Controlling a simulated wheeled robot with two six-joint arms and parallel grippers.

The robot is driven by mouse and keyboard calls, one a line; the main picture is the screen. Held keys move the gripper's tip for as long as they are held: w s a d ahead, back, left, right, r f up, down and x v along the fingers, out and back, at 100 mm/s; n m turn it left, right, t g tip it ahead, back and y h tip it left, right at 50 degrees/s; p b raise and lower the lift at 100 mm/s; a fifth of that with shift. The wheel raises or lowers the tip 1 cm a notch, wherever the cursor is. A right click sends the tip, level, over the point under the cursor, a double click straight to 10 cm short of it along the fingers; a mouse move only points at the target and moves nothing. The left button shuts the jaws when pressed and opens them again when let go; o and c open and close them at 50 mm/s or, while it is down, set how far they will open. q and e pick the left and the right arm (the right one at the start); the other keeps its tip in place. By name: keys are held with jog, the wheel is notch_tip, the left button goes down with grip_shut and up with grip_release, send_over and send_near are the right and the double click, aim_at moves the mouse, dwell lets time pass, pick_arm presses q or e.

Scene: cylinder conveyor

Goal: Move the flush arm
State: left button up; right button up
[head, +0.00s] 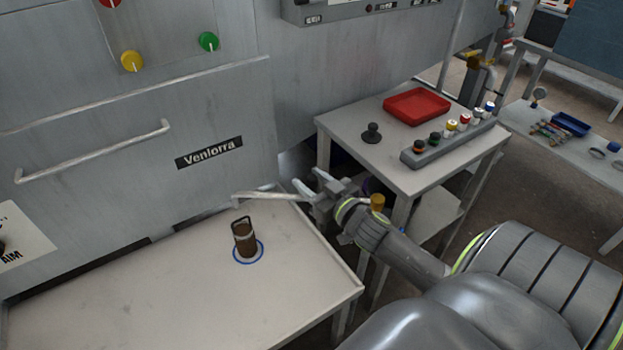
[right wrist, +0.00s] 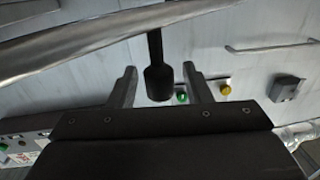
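A pale metal bar (head: 262,196), which looks like the flush arm, stands out low in front of the grey machine, near the back right corner of the white table. My right gripper (head: 314,183) is at the right end of this bar, with its fingers apart. In the right wrist view the bar (right wrist: 85,38) crosses the upper left. A dark knob on a stem (right wrist: 158,82) shows between my open fingers (right wrist: 160,88); I see no finger touching it, and its depth is unclear. My left gripper is not in view.
A brown canister (head: 244,238) with a handle stands in a blue ring on the white table (head: 150,300). A side table (head: 345,150) holds a red tray (head: 416,106), a dark knob-shaped piece (head: 372,133) and a rack (head: 450,143) of several capped bottles.

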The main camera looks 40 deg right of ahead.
jog(key=shift+s, duration=0.1)
jog(key=shift+s+f+b, duration=0.15)
jog(key=shift+s+b, duration=0.15)
pick_arm(q)
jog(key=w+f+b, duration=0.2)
jog(key=b, duration=0.1)
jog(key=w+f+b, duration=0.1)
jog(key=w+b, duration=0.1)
jog(key=b, duration=0.2)
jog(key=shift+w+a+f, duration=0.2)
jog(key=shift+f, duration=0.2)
pick_arm(e)
jog(key=s, duration=1.6)
jog(key=shift+s, duration=0.3)
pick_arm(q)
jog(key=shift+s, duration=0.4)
